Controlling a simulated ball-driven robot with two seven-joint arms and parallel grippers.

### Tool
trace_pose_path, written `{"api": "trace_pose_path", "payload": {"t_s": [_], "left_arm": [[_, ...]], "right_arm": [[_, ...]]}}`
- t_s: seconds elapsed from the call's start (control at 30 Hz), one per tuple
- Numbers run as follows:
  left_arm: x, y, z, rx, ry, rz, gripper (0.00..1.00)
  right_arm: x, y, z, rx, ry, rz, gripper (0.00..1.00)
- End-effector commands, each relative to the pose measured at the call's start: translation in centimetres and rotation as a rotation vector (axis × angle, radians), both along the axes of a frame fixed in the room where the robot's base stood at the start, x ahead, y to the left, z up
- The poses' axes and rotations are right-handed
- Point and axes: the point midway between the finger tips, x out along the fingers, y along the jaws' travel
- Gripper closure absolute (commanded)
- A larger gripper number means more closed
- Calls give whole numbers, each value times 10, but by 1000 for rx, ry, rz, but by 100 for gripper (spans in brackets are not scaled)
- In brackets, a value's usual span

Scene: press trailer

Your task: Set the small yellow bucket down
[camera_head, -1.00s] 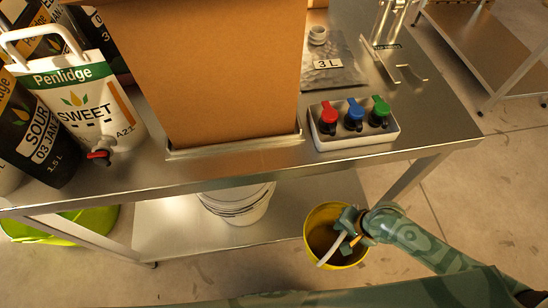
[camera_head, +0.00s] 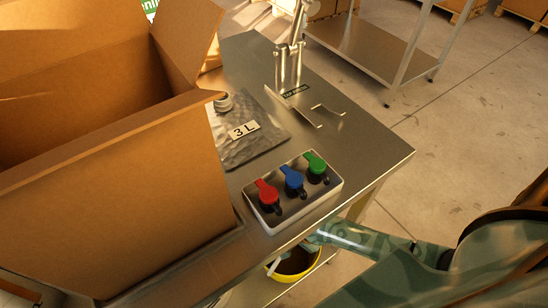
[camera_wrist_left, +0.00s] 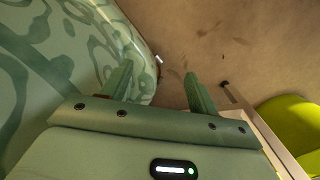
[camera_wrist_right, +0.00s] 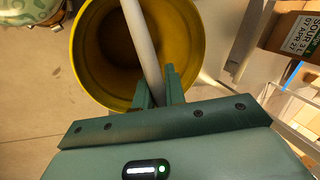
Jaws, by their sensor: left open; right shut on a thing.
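The small yellow bucket (camera_head: 303,276) is low beside the steel table, partly hidden by the table edge in the head view. In the right wrist view the bucket (camera_wrist_right: 189,42) shows its open mouth and looks empty. My right gripper (camera_wrist_right: 158,82) is shut on the bucket's pale handle (camera_wrist_right: 141,35) at the rim. In the head view the right gripper is mostly hidden. I cannot tell whether the bucket's bottom touches anything. My left gripper (camera_wrist_left: 157,85) is open and empty, with bare floor beyond it.
The steel table (camera_head: 362,135) carries a large open cardboard box (camera_head: 110,190), a 3 L pouch (camera_head: 262,137) and a tray (camera_head: 325,192) with red, blue and green taps. A lime-green object (camera_wrist_left: 290,125) lies right of my left gripper. Floor (camera_head: 455,120) right of the table is clear.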

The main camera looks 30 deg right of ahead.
Motion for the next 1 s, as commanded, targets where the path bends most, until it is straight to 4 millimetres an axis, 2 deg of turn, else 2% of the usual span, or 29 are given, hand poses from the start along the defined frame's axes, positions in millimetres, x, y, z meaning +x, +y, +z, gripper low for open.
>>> {"api": "trace_pose_path", "payload": {"t_s": [0.03,0.27,0.4,0.5,0.63,0.7,0.83,1.0], "left_arm": [[-4,0,-12,-1,10,0,40],[-23,-1,-57,-1,59,-1,40],[-36,1,-81,1,95,-5,40],[-31,11,-89,16,100,-29,40],[-27,15,-91,24,103,-48,40],[-26,18,-97,30,111,-62,40],[-22,26,-106,44,124,-90,40],[-19,28,-106,50,125,-103,40]], "right_arm": [[10,-8,-13,-6,2,0,100],[66,-42,-49,-7,8,1,100],[87,-55,-80,-4,10,2,100],[98,-60,-90,-2,8,1,100],[105,-64,-93,-2,3,2,100],[110,-67,-102,-3,4,1,100],[108,-67,-125,-3,8,3,100],[110,-67,-127,-2,0,1,100]]}}
